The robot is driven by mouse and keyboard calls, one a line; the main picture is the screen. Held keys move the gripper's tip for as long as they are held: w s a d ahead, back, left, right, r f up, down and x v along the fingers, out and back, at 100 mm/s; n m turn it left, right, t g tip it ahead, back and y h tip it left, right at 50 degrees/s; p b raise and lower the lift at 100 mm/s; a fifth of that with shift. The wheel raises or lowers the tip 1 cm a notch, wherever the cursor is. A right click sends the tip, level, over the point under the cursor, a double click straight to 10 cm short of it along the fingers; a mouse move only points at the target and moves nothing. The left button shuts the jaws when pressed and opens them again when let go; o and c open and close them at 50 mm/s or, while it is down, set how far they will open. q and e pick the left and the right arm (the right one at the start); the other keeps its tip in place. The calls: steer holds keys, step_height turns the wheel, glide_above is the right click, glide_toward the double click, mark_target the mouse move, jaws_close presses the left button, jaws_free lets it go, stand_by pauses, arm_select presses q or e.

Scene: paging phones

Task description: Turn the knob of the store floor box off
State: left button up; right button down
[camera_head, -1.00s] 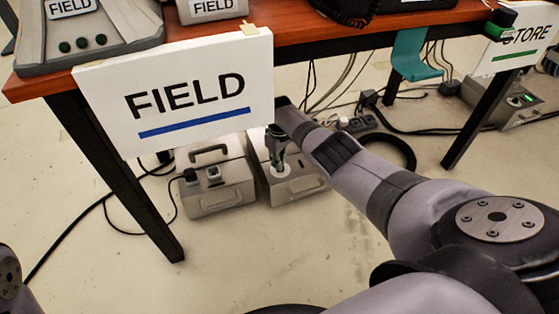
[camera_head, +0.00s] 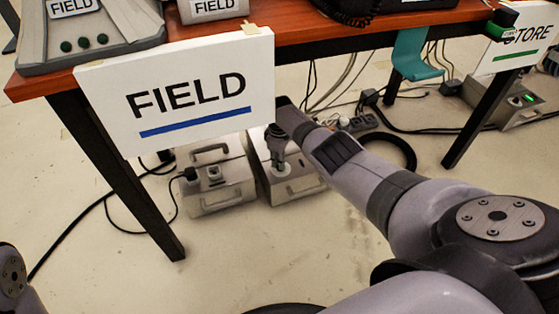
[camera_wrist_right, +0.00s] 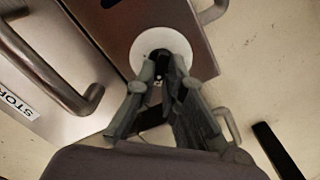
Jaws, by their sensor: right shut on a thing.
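Two grey metal floor boxes stand side by side under the table. My right gripper (camera_head: 277,155) reaches down onto the right one (camera_head: 300,188). In the right wrist view its fingers (camera_wrist_right: 162,72) are shut on a small dark knob (camera_wrist_right: 158,82) in front of a white round disc (camera_wrist_right: 160,40). The fingers hide most of the knob, so its setting cannot be read. The left box (camera_head: 220,190) has a top handle. My left gripper is out of frame.
The table (camera_head: 300,38) with a "FIELD" sign (camera_head: 190,95) overhangs the boxes. A table leg (camera_head: 115,175) stands left of them. Cables (camera_head: 340,90) lie behind.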

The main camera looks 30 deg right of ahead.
steer(key=c, duration=1.7)
jaws_free()
steer(key=shift+r, duration=0.15)
step_height(320, 180, up, 12)
steer(key=shift+f, duration=0.15)
